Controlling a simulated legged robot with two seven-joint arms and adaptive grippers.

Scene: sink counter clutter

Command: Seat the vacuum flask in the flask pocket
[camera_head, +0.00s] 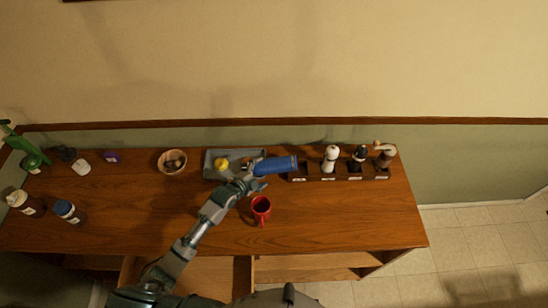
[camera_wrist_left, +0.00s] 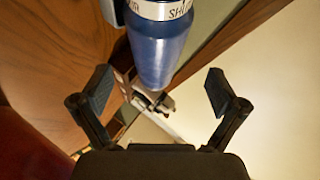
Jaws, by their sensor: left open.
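The blue vacuum flask (camera_head: 275,165) lies sideways in the head view, its right end by the leftmost compartment of a dark rack (camera_head: 299,178). That compartment looks empty; I take it as the flask pocket (camera_head: 299,171). My left gripper (camera_head: 258,178) is at the flask's left end. In the left wrist view the flask (camera_wrist_left: 163,45), with a silver lettered band, stands ahead between the spread fingers of my open left gripper (camera_wrist_left: 159,75). A gap shows on both sides of it. Whether the flask rests on anything is unclear. My right gripper is out of view.
The rack's other compartments hold a white mill (camera_head: 331,158), a dark-topped shaker (camera_head: 359,155) and a grinder (camera_head: 384,158). A grey tray (camera_head: 211,159) with a yellow item is left. The counter's right front is clear.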

